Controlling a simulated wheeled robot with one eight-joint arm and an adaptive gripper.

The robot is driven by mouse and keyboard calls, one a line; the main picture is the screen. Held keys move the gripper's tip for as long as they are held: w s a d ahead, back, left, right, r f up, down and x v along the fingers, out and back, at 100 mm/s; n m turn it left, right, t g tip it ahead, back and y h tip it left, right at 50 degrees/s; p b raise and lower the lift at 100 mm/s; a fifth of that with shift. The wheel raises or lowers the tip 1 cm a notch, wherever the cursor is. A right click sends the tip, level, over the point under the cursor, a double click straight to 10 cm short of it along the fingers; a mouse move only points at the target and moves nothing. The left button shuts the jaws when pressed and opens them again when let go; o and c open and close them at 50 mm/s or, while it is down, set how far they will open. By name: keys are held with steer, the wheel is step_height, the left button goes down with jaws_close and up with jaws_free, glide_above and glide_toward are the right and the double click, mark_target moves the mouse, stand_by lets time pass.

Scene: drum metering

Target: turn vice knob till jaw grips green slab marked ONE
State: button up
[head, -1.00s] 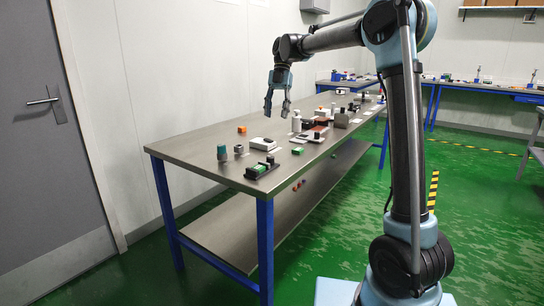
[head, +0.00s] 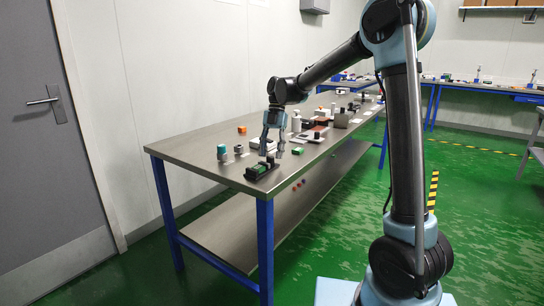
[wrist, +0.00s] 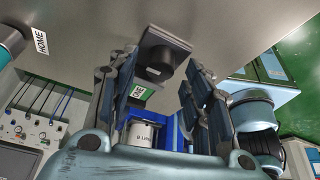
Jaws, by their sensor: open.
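The small dark vice (head: 252,174) sits near the front corner of the steel bench, with a green slab (head: 261,168) in it. In the wrist view the slab (wrist: 138,92) shows a white label, mostly hidden by the vice and my finger. The vice's dark round knob (wrist: 160,72) faces my camera, between the fingers in the picture. In the wrist view my gripper (wrist: 158,78) has a finger on each side of the knob; contact cannot be told. The jaw gap is hidden.
A teal-topped cylinder (head: 222,152) and a small grey part (head: 238,149) stand left of the vice. A loose green block (head: 298,151) lies to the right. An orange block (head: 242,129) lies farther back.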

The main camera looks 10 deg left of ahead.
steer(key=shift+s+f, duration=0.25)
steer(key=shift+f, duration=0.4)
steer(key=shift+c, duration=0.6)
steer(key=c, duration=0.9)
steer(key=shift+c, duration=0.2)
steer(key=m+y, duration=0.1)
steer(key=m, duration=0.3)
steer(key=shift+m+t+y, duration=0.3)
steer(key=shift+y, duration=0.1)
steer(key=o, duration=1.1)
steer(key=shift+c, duration=0.2)
